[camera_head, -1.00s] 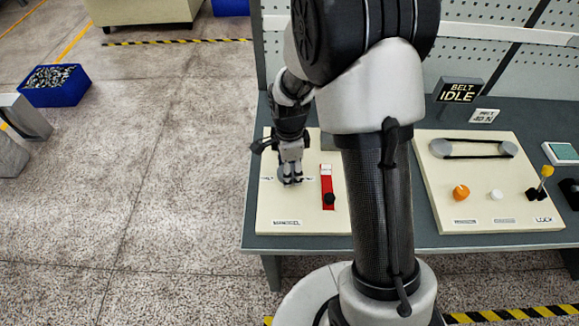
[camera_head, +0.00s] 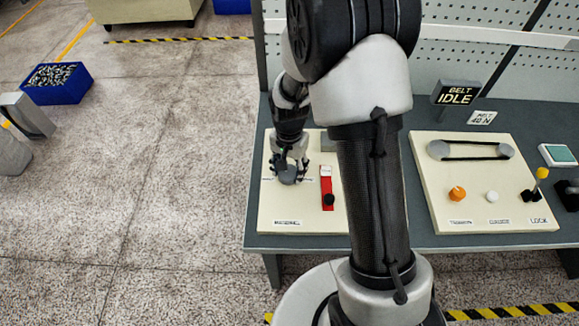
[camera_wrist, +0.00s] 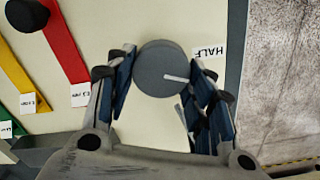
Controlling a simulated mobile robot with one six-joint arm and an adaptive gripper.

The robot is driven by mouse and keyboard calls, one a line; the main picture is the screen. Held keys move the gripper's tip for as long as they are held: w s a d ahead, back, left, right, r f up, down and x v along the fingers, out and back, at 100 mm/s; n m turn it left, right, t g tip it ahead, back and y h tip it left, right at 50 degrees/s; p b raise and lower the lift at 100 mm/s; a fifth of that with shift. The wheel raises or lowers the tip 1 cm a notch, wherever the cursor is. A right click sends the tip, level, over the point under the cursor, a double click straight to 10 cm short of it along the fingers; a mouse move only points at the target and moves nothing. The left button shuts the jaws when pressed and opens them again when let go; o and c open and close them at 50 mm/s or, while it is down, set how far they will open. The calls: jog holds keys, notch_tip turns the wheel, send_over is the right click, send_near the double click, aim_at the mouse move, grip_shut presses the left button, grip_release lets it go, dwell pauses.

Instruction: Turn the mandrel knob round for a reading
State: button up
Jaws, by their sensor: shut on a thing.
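The mandrel knob is a grey round disc (camera_wrist: 158,72) with a white pointer line. In the wrist view the line points right and slightly down, just below the HALF label (camera_wrist: 207,50). My gripper (camera_wrist: 166,76) has its blue-padded fingers closed on either side of the knob's rim. In the head view my gripper (camera_head: 289,166) is low over the cream panel (camera_head: 270,212), with the grey knob (camera_head: 288,176) between its fingers. Another label beside the knob is partly hidden by the right finger in the wrist view.
A red strip (camera_head: 326,188) with a black knob stands just right of the mandrel. The wrist view also shows yellow and green strips with small labels. A second panel (camera_head: 430,200) holds an orange knob (camera_head: 457,193). The sign reads BELT IDLE (camera_head: 456,94).

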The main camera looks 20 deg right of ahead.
jog(key=n, duration=0.5)
jog(key=shift+w+a+n+p, duration=0.1)
jog(key=shift+n+p, duration=0.2)
jog(key=shift+p, duration=0.1)
jog(key=n, duration=0.6)
jog(key=shift+a+p, duration=0.15)
jog(key=shift+p, duration=0.2)
jog(key=n, duration=0.5)
jog(key=shift+a+n, duration=0.15)
jog(key=shift+n, duration=0.25)
jog(key=n, duration=0.5)
jog(key=shift+p, duration=0.35)
jog(key=shift+s+n, duration=0.2)
jog(key=shift+n, duration=0.1)
jog(key=o, duration=1.1)
jog(key=shift+c, duration=0.2)
